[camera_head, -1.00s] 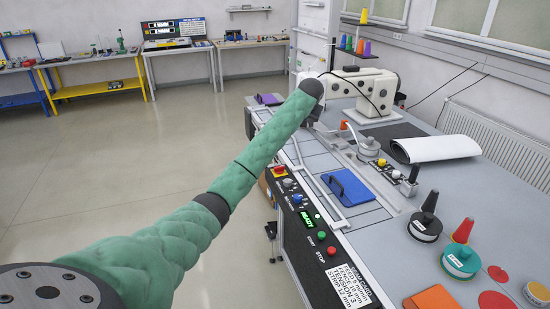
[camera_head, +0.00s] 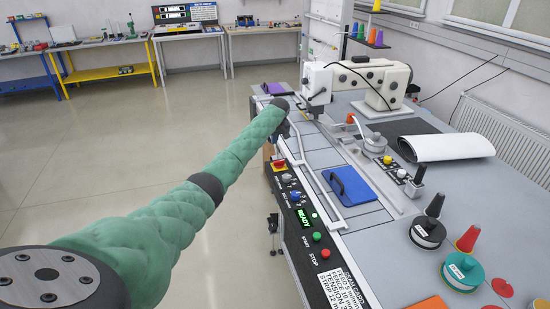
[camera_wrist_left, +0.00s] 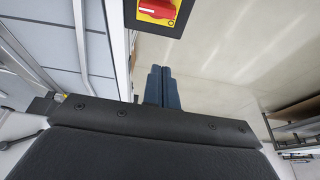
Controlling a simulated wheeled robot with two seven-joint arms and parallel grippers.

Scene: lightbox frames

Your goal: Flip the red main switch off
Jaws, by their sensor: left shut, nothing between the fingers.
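The red main switch (camera_head: 280,163) is a red handle on a yellow plate, at the far end of the black control panel on the table's front side. In the left wrist view the switch (camera_wrist_left: 157,10) shows at the top edge, partly cut off, its red handle lying roughly crosswise. My left gripper (camera_wrist_left: 161,72) has its two dark blue fingers together, with nothing between them. The fingertips point toward the switch and look short of it, apart from it. In the head view my left forearm and wrist mostly hide the gripper. My right gripper is not seen.
The panel also carries knobs, a lit green READY display (camera_head: 303,217), a green button (camera_head: 316,237) and a red button (camera_head: 325,254). A pale rail (camera_head: 318,190) runs along the table edge. A blue pad (camera_head: 349,186) and a sewing machine are on the table. Floor left is open.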

